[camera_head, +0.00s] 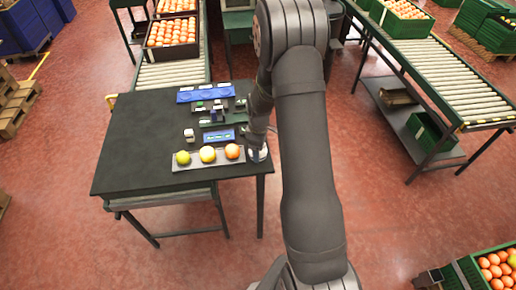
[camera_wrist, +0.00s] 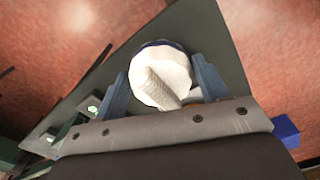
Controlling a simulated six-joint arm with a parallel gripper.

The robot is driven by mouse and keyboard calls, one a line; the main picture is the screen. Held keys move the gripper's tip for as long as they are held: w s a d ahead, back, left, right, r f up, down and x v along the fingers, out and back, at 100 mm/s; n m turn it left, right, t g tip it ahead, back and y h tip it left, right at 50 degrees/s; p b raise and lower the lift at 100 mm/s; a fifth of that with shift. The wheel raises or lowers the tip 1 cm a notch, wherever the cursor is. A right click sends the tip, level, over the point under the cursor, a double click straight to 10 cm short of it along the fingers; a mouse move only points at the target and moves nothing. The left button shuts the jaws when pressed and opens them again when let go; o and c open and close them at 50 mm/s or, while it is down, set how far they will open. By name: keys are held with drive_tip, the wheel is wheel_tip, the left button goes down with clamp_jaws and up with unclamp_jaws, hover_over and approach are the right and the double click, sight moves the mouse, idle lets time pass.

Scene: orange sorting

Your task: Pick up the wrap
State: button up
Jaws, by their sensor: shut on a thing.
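The wrap (camera_wrist: 158,72) looks like a thick white roll with a dark blue edge and a pale ridged piece running across its face. In the wrist view, my gripper (camera_wrist: 163,82) has one blue-grey finger on each side of it and is shut on it. In the head view, the wrap (camera_head: 258,155) shows as a small white and blue patch at the right edge of the dark table (camera_head: 130,150), below my gripper (camera_head: 258,140). My arm hides part of that area. I cannot tell whether the wrap touches the table.
A grey tray (camera_head: 180,167) with a green, a yellow and an orange fruit lies left of my gripper. Small devices (camera_head: 214,115) and a blue panel (camera_head: 205,92) stand behind it. The table's left half is clear. A roller conveyor (camera_head: 445,75) stands at right.

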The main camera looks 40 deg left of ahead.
sight(207, 149)
drive_tip(key=shift+r, duration=0.1)
drive_tip(key=shift+r, duration=0.55)
wheel_tip(207, 149, up, 3)
drive_tip(key=shift+f, duration=0.15)
drive_tip(key=w+d+r, duration=0.3)
drive_tip(key=d+r, duration=0.4)
drive_tip(key=d, duration=0.4)
drive_tip(key=s+a+n, duration=0.1)
drive_tip(key=a+n, duration=0.1)
drive_tip(key=a, duration=0.2)
drive_tip(key=s+a+n, duration=0.2)
drive_tip(key=a, duration=0.2)
drive_tip(key=s+a+n, duration=0.1)
drive_tip(key=s+a, duration=0.1)
drive_tip(key=a, duration=0.3)
drive_tip(key=shift+s+r+n, duration=0.2)
drive_tip(key=shift+r+n, duration=0.1)
drive_tip(key=shift+n, duration=0.1)
drive_tip(key=s+a+n, duration=0.2)
drive_tip(key=s+a, duration=0.1)
drive_tip(key=a, duration=0.1)
drive_tip(key=s+a+n, duration=0.2)
drive_tip(key=s+a, duration=0.1)
drive_tip(key=s+a+n, duration=0.2)
drive_tip(key=s+a, duration=0.2)
drive_tip(key=shift+a+r, duration=0.25)
drive_tip(key=shift+a, duration=0.05)
drive_tip(key=shift+w+f, duration=0.1)
drive_tip(key=shift+f, duration=4.35)
drive_tip(key=shift+f, duration=0.5)
